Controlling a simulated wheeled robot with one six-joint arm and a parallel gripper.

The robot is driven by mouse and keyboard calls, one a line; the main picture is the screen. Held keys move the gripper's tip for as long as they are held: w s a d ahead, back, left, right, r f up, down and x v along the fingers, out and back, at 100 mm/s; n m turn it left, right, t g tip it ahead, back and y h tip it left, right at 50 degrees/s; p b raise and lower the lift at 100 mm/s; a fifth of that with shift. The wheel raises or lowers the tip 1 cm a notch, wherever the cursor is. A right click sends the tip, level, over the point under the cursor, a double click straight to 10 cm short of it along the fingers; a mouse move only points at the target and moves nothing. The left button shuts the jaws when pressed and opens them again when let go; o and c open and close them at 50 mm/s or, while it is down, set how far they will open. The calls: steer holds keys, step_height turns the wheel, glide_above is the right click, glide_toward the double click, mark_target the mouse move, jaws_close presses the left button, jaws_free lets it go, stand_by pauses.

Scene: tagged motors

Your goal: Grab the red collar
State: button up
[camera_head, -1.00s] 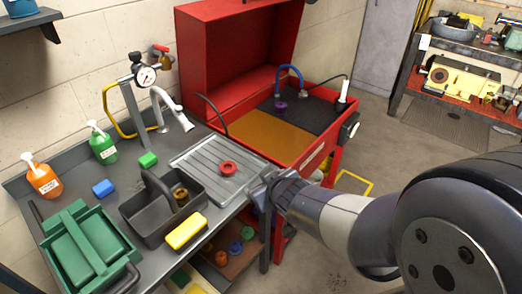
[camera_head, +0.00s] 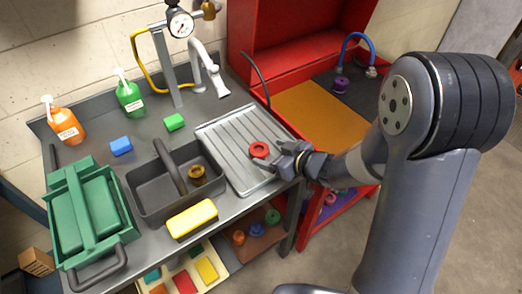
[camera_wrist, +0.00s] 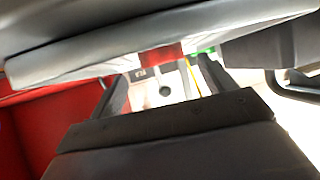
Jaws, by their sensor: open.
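The red collar (camera_head: 260,150) is a small red ring with a hole in its middle. It lies on the ribbed metal drain tray (camera_head: 222,132), near the tray's right side. My gripper (camera_head: 282,154) is open just to the right of the collar, low over the tray's right edge. From the head view I cannot tell whether a finger touches the collar. In the wrist view my gripper's fingers (camera_wrist: 160,88) reach forward, apart, with a patch of red (camera_wrist: 166,52) between and beyond them; I cannot tell for certain that it is the collar.
A dark grey caddy (camera_head: 150,207) holding a brown ring stands left of the tray, with a yellow sponge (camera_head: 192,218) at its front. A green toolbox (camera_head: 92,215) stands further left. A tap (camera_head: 215,78) rises behind the tray. A red cabinet (camera_head: 290,45) stands at the right.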

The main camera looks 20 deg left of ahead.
mark_target(259, 148)
steer(key=shift+x, duration=2.75)
steer(key=shift+s+a+r, duration=0.1)
steer(key=shift+r, duration=0.1)
steer(key=c, duration=1.3)
steer(key=shift+p, duration=0.3)
